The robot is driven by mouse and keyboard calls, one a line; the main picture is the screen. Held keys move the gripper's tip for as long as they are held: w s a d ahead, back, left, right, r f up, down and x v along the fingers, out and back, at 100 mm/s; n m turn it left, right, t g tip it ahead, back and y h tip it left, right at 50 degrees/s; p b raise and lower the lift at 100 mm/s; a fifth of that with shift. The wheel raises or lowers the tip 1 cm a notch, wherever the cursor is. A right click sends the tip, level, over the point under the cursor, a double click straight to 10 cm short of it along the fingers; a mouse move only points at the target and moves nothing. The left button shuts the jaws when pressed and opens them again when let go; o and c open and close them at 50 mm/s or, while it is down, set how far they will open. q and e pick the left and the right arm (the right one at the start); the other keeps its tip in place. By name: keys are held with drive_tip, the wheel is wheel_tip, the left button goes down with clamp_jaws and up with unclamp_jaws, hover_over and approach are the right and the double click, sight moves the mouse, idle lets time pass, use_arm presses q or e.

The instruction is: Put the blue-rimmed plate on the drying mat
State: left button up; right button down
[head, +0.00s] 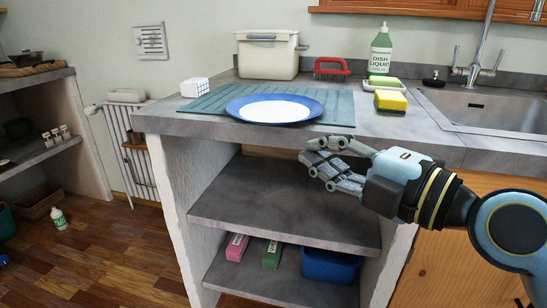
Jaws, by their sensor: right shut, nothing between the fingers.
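The blue-rimmed plate (274,109) has a white middle and lies face up on the counter. It rests on the front part of the teal drying mat (337,104), with its front rim close to the counter's front edge. My right gripper (310,167) is in front of the counter, below and to the right of the plate and apart from it. It is shut with nothing in it. My left gripper is not in view.
The grey counter (390,125) holds a white cube (194,87), a cream bin (267,57), a red brush (331,67), a dish liquid bottle (380,50) and a yellow sponge (390,100). The sink (490,108) is at right. Open shelves (280,200) lie below the counter.

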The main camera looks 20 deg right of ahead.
sight(273, 119)
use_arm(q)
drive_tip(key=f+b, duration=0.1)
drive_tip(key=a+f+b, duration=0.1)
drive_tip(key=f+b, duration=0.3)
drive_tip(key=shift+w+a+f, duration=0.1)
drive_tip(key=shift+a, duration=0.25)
use_arm(e)
drive_tip(key=shift+n, duration=0.3)
drive_tip(key=x, duration=0.4)
drive_tip(key=d+x, duration=0.1)
drive_tip(key=x, duration=0.7)
drive_tip(key=shift+w+d+f, duration=0.1)
drive_tip(key=shift+w+d, duration=0.25)
drive_tip(key=shift+w, duration=0.2)
drive_tip(key=w+p, duration=0.1)
drive_tip(key=w+d+p, duration=0.1)
drive_tip(key=shift+w, duration=0.35)
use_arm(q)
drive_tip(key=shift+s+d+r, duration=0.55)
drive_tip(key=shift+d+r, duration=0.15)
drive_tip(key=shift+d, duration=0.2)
